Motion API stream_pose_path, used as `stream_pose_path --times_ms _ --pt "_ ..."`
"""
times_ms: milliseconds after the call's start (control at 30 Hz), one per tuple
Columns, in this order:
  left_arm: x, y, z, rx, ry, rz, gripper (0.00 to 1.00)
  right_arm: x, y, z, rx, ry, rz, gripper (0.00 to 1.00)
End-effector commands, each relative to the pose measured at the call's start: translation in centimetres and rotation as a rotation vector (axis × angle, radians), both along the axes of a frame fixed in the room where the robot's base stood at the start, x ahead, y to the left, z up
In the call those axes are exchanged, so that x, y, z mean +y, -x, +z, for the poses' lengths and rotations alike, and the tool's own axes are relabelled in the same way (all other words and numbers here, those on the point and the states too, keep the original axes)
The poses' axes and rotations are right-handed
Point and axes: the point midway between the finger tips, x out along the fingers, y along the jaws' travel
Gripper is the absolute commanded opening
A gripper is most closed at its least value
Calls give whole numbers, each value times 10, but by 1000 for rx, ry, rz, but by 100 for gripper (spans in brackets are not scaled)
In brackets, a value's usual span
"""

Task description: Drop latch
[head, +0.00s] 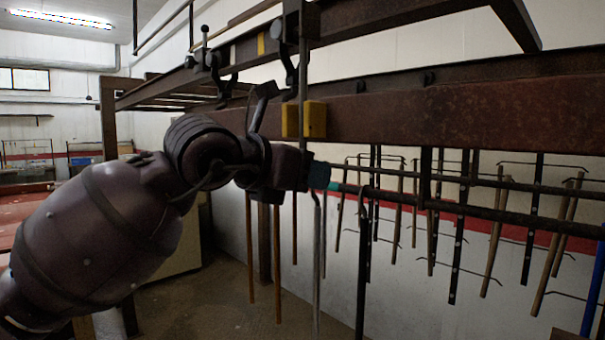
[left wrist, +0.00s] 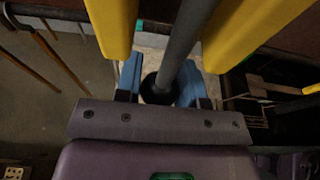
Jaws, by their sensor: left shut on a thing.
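The latch seems to be a grey bar (head: 303,75) hanging upright at the rail, passing between two yellow blocks (head: 316,119) on the rail's face. In the left wrist view the grey bar (left wrist: 188,35) runs between the yellow blocks (left wrist: 112,25) to a dark round end (left wrist: 157,89). My left gripper (head: 319,175) is just below the yellow blocks. Its blue fingers (left wrist: 160,84) are shut on the bar's dark end, one on each side. In the head view my wrist hides the bar's lower end. My right gripper is in neither view.
A rusty rail beam (head: 450,113) crosses to the right behind the blocks. Below it, a horizontal pipe (head: 460,210) and several hanging rods (head: 362,265) crowd the space right of my gripper. Hooks and a knobbed lever (head: 205,45) sit on the upper beam. Floor lies open below.

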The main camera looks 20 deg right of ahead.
Motion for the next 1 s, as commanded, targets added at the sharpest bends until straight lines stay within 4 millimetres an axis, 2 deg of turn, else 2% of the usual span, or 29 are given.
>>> stream_pose_path --times_ms 67,100,267,300,600,1000 --pt "0 0 0 0 -1 0 23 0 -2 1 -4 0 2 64" --pt "0 0 0 0 -1 0 42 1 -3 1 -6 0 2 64" --pt "0 0 0 1 -1 0 66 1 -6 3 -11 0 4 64" --pt "0 0 0 1 -1 0 68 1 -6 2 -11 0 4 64" --pt "3 1 0 1 -1 0 68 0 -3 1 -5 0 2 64" --pt "39 12 0 1 0 0 68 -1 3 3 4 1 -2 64"
